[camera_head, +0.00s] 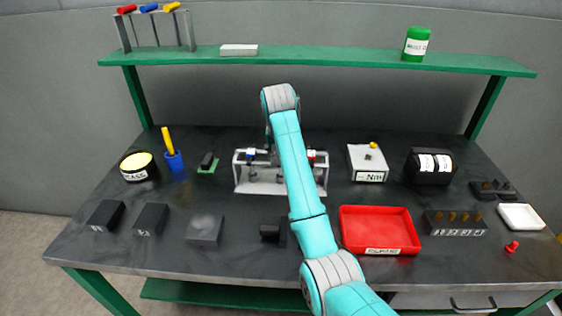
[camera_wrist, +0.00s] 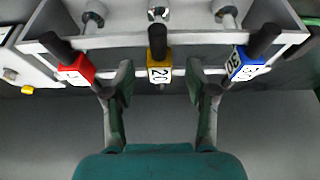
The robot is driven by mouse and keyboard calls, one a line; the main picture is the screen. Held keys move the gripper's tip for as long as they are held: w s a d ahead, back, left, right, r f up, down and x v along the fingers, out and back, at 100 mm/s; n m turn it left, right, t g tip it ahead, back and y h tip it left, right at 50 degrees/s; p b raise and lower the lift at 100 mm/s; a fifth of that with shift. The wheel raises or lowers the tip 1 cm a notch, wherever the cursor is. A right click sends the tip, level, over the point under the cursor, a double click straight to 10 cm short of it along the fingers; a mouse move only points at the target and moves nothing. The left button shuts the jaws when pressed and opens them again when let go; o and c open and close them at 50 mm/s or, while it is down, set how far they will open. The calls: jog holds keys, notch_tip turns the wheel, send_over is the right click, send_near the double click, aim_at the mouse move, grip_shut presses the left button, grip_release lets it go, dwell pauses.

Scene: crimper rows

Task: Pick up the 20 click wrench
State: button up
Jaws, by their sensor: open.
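The 20 click wrench (camera_wrist: 159,72) has a yellow block marked 20 and a black handle; it sits in the middle of a light grey rack (camera_wrist: 118,40) in the wrist view. In the head view the rack (camera_head: 243,182) stands mid-table; my arm hides the yellow wrench and most of the gripper.
A red tray (camera_head: 380,250) lies at the front right. A white box (camera_head: 368,176) and a black holder (camera_head: 430,180) stand right of the rack. Several dark blocks line the front left. A green shelf (camera_head: 330,59) spans the back above the table.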

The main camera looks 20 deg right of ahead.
jog(key=shift+x, duration=1.65)
grip_shut()
jog(key=shift+r, duration=0.1)
jog(key=shift+r, duration=0.1)
